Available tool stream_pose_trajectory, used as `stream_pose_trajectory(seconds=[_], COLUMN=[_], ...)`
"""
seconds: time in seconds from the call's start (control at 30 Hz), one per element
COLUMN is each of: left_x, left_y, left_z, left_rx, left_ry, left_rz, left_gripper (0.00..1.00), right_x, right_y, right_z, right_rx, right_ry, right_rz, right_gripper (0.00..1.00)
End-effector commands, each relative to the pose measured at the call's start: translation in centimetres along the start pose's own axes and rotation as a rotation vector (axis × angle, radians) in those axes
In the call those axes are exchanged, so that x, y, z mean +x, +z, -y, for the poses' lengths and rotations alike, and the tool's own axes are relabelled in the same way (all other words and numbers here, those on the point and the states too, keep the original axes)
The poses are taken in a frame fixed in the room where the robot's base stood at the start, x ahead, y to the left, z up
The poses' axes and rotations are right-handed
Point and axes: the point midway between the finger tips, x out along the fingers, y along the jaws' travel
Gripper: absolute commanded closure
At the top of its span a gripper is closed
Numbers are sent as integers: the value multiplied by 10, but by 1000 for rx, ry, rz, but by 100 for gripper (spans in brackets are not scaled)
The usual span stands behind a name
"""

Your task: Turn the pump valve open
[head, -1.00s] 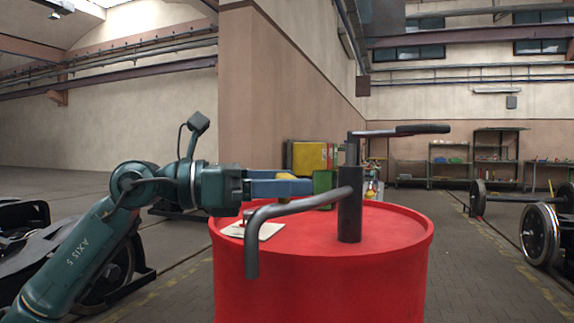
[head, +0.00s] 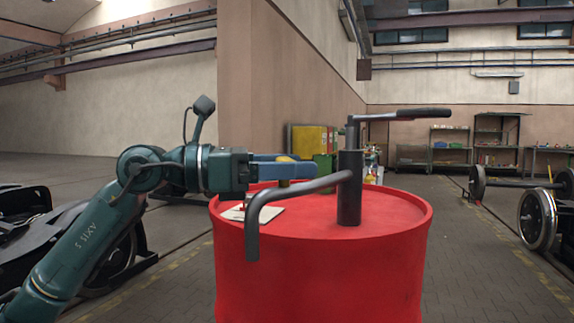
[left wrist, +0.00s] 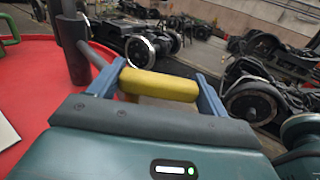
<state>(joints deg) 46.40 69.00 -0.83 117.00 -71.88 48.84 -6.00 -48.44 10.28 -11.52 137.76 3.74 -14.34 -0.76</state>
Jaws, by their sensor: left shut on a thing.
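The pump is a dark upright cylinder (head: 349,190) on top of the red drum (head: 322,270). It has a crank handle (head: 423,113) at its top and a bent spout (head: 262,215) to the left. My left gripper (head: 300,171) reaches in from the left, behind the spout, with its blue fingers near the pump. In the left wrist view it (left wrist: 160,80) is shut on a yellow bar (left wrist: 158,85), which seems to be the valve's handle. How the bar joins the pump is hidden. My right gripper is in neither view.
A pale sheet (head: 262,214) lies on the drum top beside the spout. A green container (head: 325,164) shows behind the pump. Wheelsets (head: 537,218) stand at the right and shelves (head: 496,135) at the back.

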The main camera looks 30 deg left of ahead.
Motion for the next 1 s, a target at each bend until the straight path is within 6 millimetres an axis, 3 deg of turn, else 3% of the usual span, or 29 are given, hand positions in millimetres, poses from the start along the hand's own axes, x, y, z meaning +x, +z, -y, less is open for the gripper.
stream_pose_trajectory(seconds=[0.2, 0.57, 0.8, 1.0], left_x=[0, -3, -7, -10], left_y=[0, 1, 3, 3], left_z=[0, -1, -2, -3], left_rx=[-1, -5, -5, -3], left_ry=[0, -89, -253, -383], left_rz=[-1, 2, 4, 3], left_gripper=[64, 64, 64, 64], right_x=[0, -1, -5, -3], right_y=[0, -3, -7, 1], right_z=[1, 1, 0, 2], right_rx=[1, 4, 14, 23], right_ry=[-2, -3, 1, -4], right_rz=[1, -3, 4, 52], right_gripper=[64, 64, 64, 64])
